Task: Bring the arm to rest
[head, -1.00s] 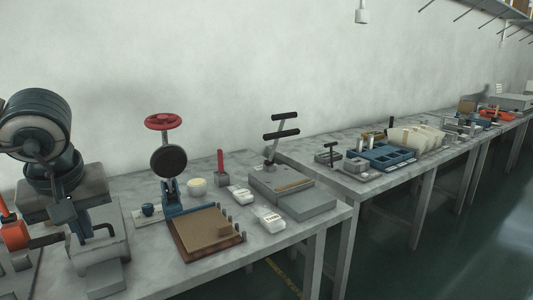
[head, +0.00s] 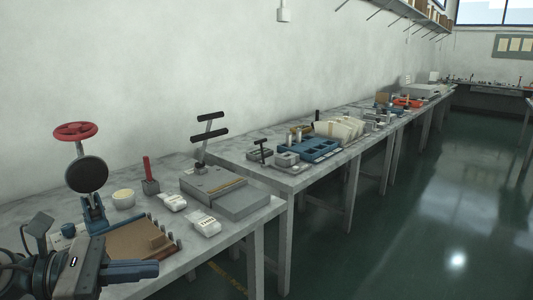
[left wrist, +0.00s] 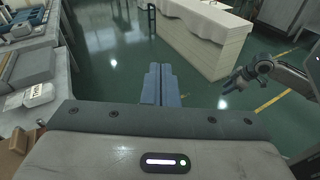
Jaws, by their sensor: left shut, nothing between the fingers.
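My left gripper (head: 150,269) is at the lower left of the head view, beside the front edge of the near table. Its blue fingers point right and are shut with nothing between them. In the left wrist view the two fingers (left wrist: 161,85) lie together over the green floor. My right arm's end (left wrist: 236,82) shows at the right of the left wrist view, out over the floor. Its finger state is too small to tell. The right arm is not in the head view.
The near table (head: 270,208) carries a red-wheeled press (head: 85,170), a brown board (head: 135,240), white labelled packs (head: 203,222) and a grey lever press (head: 228,192). More tables run along the wall. A white counter (left wrist: 205,40) stands across open floor.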

